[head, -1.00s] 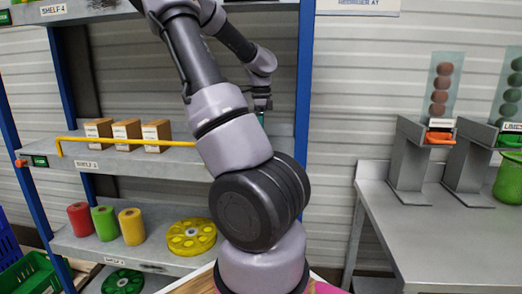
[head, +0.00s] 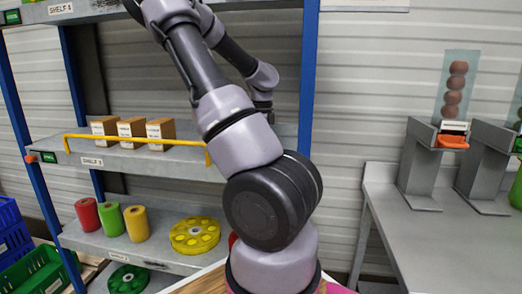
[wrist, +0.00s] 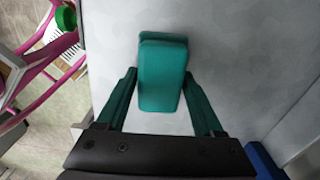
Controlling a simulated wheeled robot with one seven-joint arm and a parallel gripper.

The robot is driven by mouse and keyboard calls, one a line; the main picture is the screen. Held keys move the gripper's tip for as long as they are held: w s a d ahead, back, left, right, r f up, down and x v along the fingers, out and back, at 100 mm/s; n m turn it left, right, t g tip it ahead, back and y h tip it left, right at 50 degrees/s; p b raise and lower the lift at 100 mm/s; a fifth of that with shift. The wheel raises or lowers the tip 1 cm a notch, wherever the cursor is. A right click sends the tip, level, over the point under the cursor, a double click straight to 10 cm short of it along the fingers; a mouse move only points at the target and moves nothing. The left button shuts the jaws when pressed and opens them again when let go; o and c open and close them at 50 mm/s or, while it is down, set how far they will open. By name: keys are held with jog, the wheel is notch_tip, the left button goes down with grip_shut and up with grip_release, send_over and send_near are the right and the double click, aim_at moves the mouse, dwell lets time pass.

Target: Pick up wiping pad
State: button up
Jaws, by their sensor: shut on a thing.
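The wiping pad (wrist: 162,75) is a teal, rounded block in the upper middle of the wrist view. My gripper (wrist: 161,86) has one finger on each side of it and is shut on it. The pad is over or on a pale grey surface (wrist: 230,60); I cannot tell whether it touches it. In the head view my arm rises in front of the shelf rack, and its hand end is by the middle shelf's right end, mostly hidden. The pad cannot be made out there.
The middle shelf (head: 110,160) holds several cartons (head: 130,128) behind a yellow rail (head: 140,139). The lower shelf holds coloured rolls (head: 110,219) and a yellow wheel (head: 195,235). A blue post (head: 307,90) stands right of my arm. A grey table (head: 430,250) with dispensers is at right.

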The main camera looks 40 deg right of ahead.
notch_tip(320, 180, up, 10)
jog(key=shift+r, duration=0.1)
dwell(0.4)
jog(key=o, duration=0.6)
jog(key=c, duration=0.4)
jog(key=shift+a, duration=0.1)
